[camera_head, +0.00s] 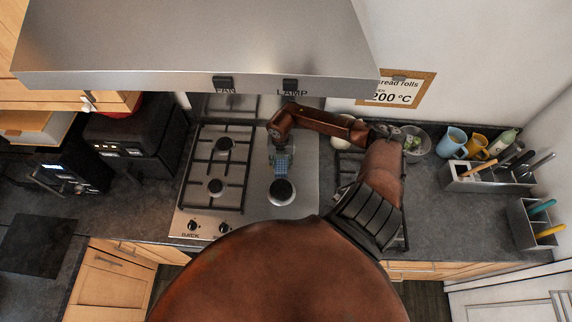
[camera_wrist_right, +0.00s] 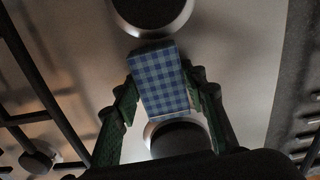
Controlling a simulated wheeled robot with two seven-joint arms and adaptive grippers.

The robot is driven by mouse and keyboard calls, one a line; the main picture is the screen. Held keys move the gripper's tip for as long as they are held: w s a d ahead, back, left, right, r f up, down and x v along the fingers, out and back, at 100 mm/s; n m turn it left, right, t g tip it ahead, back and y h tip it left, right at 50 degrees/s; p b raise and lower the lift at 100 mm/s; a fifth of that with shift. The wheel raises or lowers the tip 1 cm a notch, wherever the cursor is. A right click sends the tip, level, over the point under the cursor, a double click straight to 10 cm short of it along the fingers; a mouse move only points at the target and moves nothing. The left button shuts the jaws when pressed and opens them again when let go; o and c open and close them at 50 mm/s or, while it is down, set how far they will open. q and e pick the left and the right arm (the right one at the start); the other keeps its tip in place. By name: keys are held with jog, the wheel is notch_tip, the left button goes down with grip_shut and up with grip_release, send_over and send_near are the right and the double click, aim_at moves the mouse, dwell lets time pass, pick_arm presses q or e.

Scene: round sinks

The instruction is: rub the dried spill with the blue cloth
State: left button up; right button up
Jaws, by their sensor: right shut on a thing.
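The blue checked cloth (camera_head: 281,163) is over the steel middle strip of the stove, and it fills the space between the fingers in the right wrist view (camera_wrist_right: 158,78). My right gripper (camera_head: 282,155) points down and is shut on the cloth; its green fingers press it from both sides in the wrist view (camera_wrist_right: 162,88). I cannot tell whether the cloth touches the steel. A dark round burner (camera_head: 281,191) lies just in front of the cloth. I cannot make out the dried spill in either view. My left gripper is not in view.
The stove (camera_head: 305,205) has a black grate (camera_head: 215,185) to the left of the cloth and another on the right, partly behind my arm. The range hood (camera_head: 200,50) hangs above. A utensil holder (camera_head: 490,180) and mugs (camera_head: 452,142) stand at right.

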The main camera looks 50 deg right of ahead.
aim_at(264, 166)
jog(key=shift+w+a+f+b, duration=0.1)
jog(key=shift+w+a+b, duration=0.3)
jog(key=shift+w+a, duration=0.65)
jog(key=shift+w+a+r+b, duration=0.1)
jog(key=shift+w+a+b, duration=0.15)
jog(key=shift+w+a, duration=0.3)
jog(key=shift+w+a+r+b, duration=0.1)
jog(key=shift+w+a+b, duration=0.2)
jog(key=shift+w, duration=0.45)
jog(key=shift+w+a+b, duration=0.15)
jog(key=shift+w+a, duration=0.35)
jog(key=shift+w, duration=0.15)
jog(key=shift+r, duration=0.1)
notch_tip(264, 166, up, 4)
jog(key=p, duration=0.3)
jog(key=shift+r, duration=0.15)
jog(key=shift+r+p, duration=0.45)
jog(key=shift+r, duration=0.3)
jog(key=shift+r, duration=0.1)
notch_tip(264, 166, up, 3)
jog(key=shift+f+p, duration=0.1)
jog(key=shift+p, duration=0.8)
